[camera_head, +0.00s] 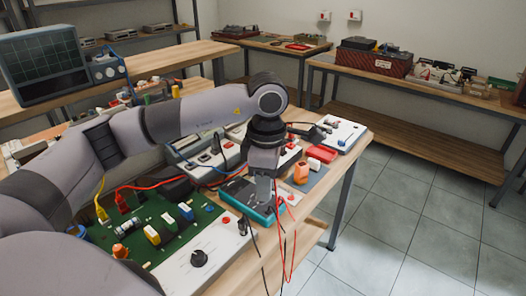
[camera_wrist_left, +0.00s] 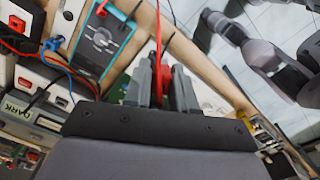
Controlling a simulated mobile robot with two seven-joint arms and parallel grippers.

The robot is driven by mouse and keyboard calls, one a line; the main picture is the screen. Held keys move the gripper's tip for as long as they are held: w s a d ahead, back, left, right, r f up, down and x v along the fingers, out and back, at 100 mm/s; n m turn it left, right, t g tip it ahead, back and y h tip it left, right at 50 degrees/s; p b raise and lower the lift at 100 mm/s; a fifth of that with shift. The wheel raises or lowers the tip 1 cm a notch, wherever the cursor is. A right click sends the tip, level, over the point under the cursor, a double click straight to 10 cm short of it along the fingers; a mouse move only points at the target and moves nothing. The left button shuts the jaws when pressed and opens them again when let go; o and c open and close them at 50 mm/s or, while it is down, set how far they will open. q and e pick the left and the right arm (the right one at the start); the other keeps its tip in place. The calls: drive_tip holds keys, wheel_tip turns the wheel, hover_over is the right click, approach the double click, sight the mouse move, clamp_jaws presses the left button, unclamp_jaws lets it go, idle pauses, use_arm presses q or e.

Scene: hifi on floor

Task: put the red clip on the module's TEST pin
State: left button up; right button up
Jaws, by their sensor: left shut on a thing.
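My left gripper (camera_head: 265,200) points down at the bench's front right, close by the teal meter (camera_head: 252,198). In the left wrist view its fingers (camera_wrist_left: 163,88) are shut on the red clip (camera_wrist_left: 158,68), whose red lead runs up from between them. In the head view the fingers mostly hide the clip, and a red lead (camera_head: 290,215) hangs beside them. The green circuit board with a white front panel (camera_head: 205,250) lies to the left. I cannot read a TEST label or pick out that pin. Grey arm links of mine (camera_wrist_left: 268,58) show at the wrist view's upper right; their gripper is unclear.
The teal meter also shows in the wrist view (camera_wrist_left: 104,42). A red tray (camera_head: 320,154), an orange part (camera_head: 301,172) and a white panel (camera_head: 340,134) lie behind the gripper. Loose leads hang over the bench edge. Tiled floor (camera_head: 425,215) at right is clear.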

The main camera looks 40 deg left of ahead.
use_arm(q)
drive_tip(key=s+d+f+m, duration=0.3)
drive_tip(key=f+m, duration=0.6)
drive_tip(key=m, duration=0.2)
drive_tip(key=s+d+f+m, duration=0.3)
drive_tip(key=s+f+m, duration=0.1)
drive_tip(key=f+m, duration=0.6)
drive_tip(key=shift+f+m, duration=0.15)
drive_tip(key=shift+m, duration=0.85)
